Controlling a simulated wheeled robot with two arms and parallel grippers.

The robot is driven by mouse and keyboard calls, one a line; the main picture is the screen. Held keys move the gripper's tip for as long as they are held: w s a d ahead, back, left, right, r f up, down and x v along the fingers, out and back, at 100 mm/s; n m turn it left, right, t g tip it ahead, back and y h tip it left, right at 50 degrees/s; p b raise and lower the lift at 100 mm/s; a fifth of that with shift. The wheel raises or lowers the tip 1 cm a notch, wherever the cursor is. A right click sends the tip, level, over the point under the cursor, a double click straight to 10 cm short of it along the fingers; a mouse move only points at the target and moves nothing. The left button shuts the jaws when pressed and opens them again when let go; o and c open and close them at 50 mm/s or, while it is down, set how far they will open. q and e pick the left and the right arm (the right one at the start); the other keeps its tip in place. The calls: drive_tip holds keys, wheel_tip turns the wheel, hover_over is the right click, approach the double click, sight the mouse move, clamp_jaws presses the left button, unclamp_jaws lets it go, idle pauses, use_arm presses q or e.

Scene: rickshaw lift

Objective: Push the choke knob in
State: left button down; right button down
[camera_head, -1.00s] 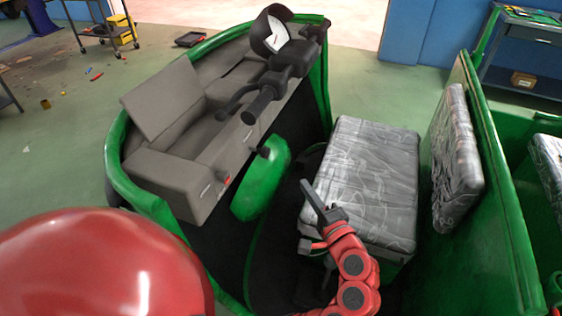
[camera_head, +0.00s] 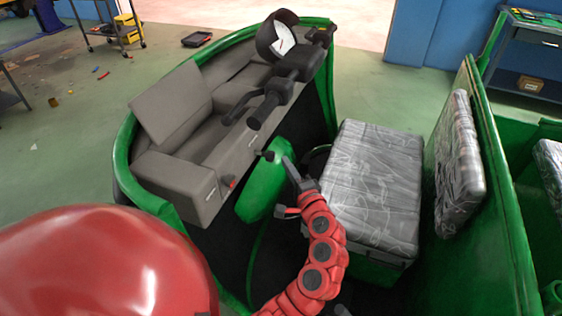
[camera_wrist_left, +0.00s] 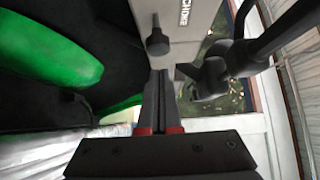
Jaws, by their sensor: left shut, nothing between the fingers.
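The choke knob (camera_wrist_left: 157,42) is a dark round-headed knob on a stem, sticking out of the grey panel beside the printed word CHOKE in the left wrist view. In the head view a dark knob (camera_head: 267,155) stands out from the grey dashboard (camera_head: 222,150), above the green rounded part. My left gripper (camera_head: 287,160) is shut and empty, its tips just right of that knob. In the left wrist view its fingers (camera_wrist_left: 159,78) point toward the knob, with a small gap seeming to remain. My right gripper is out of view.
The green rounded part (camera_head: 265,187) lies just below the knob. A grey wrapped seat (camera_head: 375,185) is to the right of my left arm. The green cab wall borders the left.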

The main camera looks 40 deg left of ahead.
sight(270, 161)
use_arm(q)
drive_tip(key=shift+s+a, duration=0.15)
drive_tip(key=shift+a, duration=0.35)
drive_tip(key=shift+s+a, duration=0.15)
drive_tip(key=shift+a, duration=0.35)
drive_tip(key=shift+s+a+r+p, duration=0.15)
drive_tip(key=shift+a+p, duration=0.1)
drive_tip(key=shift+a, duration=0.35)
drive_tip(key=shift+s+a+p, duration=0.15)
drive_tip(key=shift+a+p, duration=0.1)
drive_tip(key=shift+a, duration=0.3)
drive_tip(key=shift+s+a, duration=0.1)
drive_tip(key=shift+a, duration=0.3)
